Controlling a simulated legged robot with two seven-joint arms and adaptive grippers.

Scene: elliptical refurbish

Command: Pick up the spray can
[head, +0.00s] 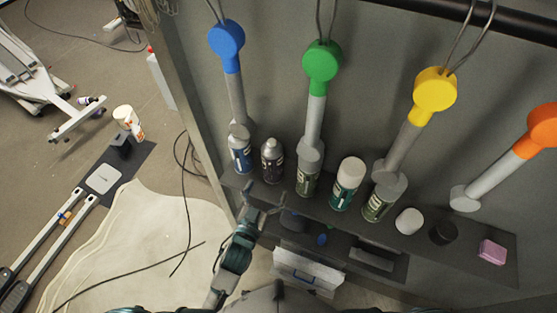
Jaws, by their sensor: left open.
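Several spray cans stand upright in a row on a dark shelf (460,255). From left to right they are a blue and white can (240,157), a dark can with a grey top (272,162), a green can (307,182), a teal can with a white cap (346,186) and a grey-green can (378,204). My left gripper (264,196) is open and empty at the shelf's front left, just in front of the dark can and apart from it. My right gripper is not in view.
Blue (227,40), green (322,62), yellow (435,90) and orange (545,125) hanging tools reach down behind the cans. A white roll (408,221), a black cap (443,233) and a pink block (492,252) sit farther right. A lower shelf holds dark items.

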